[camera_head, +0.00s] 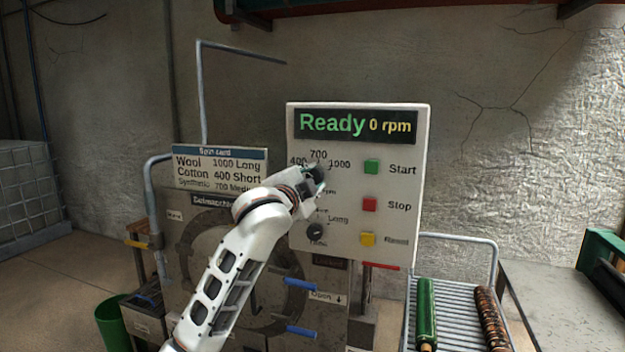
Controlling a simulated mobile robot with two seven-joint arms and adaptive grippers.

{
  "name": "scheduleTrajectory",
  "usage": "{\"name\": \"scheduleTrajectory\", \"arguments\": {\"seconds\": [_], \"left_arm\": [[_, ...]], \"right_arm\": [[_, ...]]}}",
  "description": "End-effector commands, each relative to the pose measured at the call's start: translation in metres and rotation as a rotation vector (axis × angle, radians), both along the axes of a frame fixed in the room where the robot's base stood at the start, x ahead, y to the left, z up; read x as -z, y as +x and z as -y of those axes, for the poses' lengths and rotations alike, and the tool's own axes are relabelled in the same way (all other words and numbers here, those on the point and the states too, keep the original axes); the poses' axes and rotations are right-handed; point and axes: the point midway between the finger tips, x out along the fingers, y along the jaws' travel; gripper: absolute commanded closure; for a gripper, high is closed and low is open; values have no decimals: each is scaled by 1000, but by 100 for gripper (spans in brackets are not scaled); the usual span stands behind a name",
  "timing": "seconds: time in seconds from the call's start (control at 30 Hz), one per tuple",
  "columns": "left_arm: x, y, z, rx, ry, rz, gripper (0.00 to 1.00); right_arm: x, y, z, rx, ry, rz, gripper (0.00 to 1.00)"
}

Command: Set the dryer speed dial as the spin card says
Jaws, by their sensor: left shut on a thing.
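The control panel (395,135) faces me, its display (357,124) reading "Ready 0 rpm". My left gripper (319,174) is at the speed dial, just below the marks 400, 700 and 1000, and is shut on it. The gripper covers the dial, so where its pointer stands is hidden. The spin card (219,168) at the left reads Wool 1000 Long, Cotton 400 Short, and Synthetic 700 with a partly covered word. A lower black dial (314,231) sits under the gripper, near the label Long. My right gripper is not in view.
Green Start (371,167), red Stop (369,204) and yellow Reset (367,239) buttons line the panel's right side. Blue handles (300,284) stick out from the machine below. A rack (456,325) at the lower right holds a green roll (426,310) and a dark patterned roll (490,318).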

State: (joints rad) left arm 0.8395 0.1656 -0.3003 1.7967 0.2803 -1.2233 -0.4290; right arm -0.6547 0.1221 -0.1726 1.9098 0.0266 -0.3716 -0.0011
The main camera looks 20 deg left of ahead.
Motion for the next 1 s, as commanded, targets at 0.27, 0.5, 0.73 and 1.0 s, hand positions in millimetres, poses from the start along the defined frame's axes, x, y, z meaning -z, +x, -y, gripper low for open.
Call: {"name": "scheduleTrajectory", "arguments": {"seconds": [0.27, 0.5, 0.73, 1.0], "left_arm": [[0, 0, 0, 1, -82, -2, 93], [0, 0, 0, 1, -97, -3, 93], [0, 0, 0, 1, -97, -3, 93], [0, 0, 0, 1, -96, -3, 55]], "right_arm": [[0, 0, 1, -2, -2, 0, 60], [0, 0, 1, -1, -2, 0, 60], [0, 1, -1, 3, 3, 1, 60], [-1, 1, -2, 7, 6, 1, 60]]}}
